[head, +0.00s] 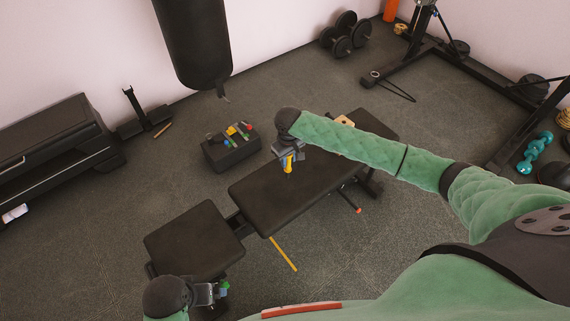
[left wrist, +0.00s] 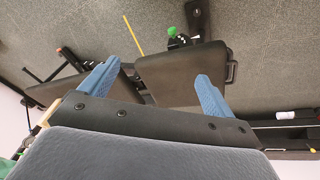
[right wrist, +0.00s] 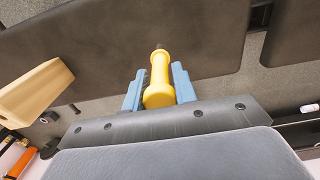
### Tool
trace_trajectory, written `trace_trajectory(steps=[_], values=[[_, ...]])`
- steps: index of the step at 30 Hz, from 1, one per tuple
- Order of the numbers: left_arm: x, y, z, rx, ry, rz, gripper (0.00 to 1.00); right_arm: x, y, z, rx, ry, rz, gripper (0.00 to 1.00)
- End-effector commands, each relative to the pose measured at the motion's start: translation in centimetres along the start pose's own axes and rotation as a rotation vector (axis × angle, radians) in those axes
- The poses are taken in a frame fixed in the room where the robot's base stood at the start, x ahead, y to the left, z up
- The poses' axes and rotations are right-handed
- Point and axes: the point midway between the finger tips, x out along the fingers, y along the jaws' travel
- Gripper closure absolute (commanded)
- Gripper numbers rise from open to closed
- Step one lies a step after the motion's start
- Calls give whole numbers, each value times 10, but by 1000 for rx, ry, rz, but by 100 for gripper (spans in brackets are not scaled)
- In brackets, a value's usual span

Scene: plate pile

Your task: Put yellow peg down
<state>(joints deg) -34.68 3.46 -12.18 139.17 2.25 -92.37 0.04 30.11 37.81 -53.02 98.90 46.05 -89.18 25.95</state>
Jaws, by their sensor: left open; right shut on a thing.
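The yellow peg (head: 289,166) is in my right gripper (head: 287,157), over the back left part of the long black bench pad (head: 300,196). In the right wrist view the peg (right wrist: 158,92) sits between the two blue fingers of the gripper (right wrist: 158,82), with a dark tip at its far end. I cannot tell whether the peg touches the pad. My left gripper (head: 217,291) is low at the front left, beside the smaller bench seat (head: 193,238). In the left wrist view its fingers (left wrist: 158,78) are wide apart with nothing between them.
A dark box (head: 231,154) with several coloured pieces on top stands behind the bench. A pale wooden block (head: 344,121) is at the bench's far end. A punching bag (head: 194,45) hangs at the back. A yellow stick (head: 283,253) slants down before the bench. Much of the pad is clear.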

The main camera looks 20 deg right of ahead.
Motion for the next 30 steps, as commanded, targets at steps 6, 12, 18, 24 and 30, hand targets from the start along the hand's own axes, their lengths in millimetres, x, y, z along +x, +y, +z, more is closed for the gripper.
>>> trace_trajectory(steps=[6, 12, 18, 24, 30], values=[[-8, 3, -1, -12, 0, 5, 11, 9, -8, -14, 1, 0, 2, 98], [-14, 2, 0, -15, -12, 1, 11, 25, -8, -13, 1, -2, 2, 98], [-21, -6, 3, -20, -34, -16, 11, 48, -8, -13, 0, 0, 1, 98], [-21, -9, 4, -23, -37, -22, 11, 50, -8, -13, 0, 0, 1, 98], [-22, -8, 4, -21, -39, -20, 11, 52, -8, -13, 0, 0, 1, 67]])
